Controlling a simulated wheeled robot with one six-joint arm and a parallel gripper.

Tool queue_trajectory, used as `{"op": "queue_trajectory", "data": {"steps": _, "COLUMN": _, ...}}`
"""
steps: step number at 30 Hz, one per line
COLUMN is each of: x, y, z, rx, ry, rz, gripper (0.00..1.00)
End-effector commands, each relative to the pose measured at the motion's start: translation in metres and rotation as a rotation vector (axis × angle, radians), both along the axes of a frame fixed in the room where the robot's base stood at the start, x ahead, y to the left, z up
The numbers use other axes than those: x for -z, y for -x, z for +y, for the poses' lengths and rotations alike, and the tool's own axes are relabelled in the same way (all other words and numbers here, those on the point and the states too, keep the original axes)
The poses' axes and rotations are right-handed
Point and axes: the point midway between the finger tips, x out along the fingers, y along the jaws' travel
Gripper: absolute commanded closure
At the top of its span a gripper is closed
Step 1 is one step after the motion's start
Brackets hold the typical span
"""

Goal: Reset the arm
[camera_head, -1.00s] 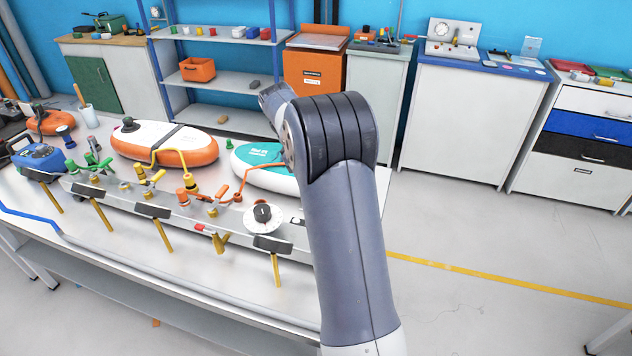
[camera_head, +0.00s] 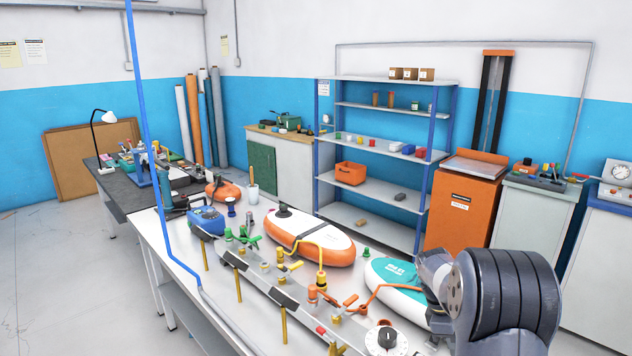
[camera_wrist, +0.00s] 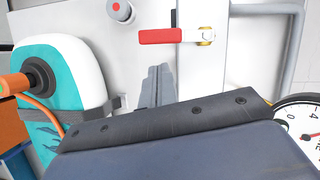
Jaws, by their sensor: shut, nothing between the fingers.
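My arm (camera_head: 505,290) is folded at the lower right of the head view, above the near end of the workbench (camera_head: 190,262). My gripper (camera_wrist: 157,84) shows in the wrist view as grey fingers close together, with nothing between them. Its tip is not clear in the head view. In the wrist view, a valve with a red handle (camera_wrist: 168,36) lies beyond the fingers. The teal and white board (camera_wrist: 82,62) is to their left, and a white dial (camera_wrist: 300,118) is at the right edge.
The teal board (camera_head: 382,272) and an orange and white board (camera_head: 310,238) lie on the bench behind a rail with several coloured valves. A blue pump (camera_head: 207,219) stands at its far end. A blue post (camera_head: 146,110) rises at the bench's left edge. Shelves (camera_head: 375,187) stand behind.

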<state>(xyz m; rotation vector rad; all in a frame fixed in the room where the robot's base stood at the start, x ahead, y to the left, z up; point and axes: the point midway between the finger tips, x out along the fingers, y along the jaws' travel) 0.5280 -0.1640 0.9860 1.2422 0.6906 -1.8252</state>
Motion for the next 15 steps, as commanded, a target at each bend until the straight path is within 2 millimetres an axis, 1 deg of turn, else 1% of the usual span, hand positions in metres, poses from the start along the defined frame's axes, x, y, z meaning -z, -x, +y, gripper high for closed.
{"op": "queue_trajectory", "data": {"steps": 1, "x": 0.008, "y": 0.002, "z": 0.005, "rx": -0.06, "ry": 0.001, "rz": 0.001, "gripper": 1.0}}
{"op": "queue_trajectory", "data": {"steps": 9, "x": 0.032, "y": 0.008, "z": 0.029, "rx": -0.406, "ry": 0.002, "rz": 0.003, "gripper": 1.0}}
{"op": "queue_trajectory", "data": {"steps": 15, "x": 0.031, "y": 0.014, "z": 0.042, "rx": -0.602, "ry": 0.004, "rz": 0.0, "gripper": 1.0}}
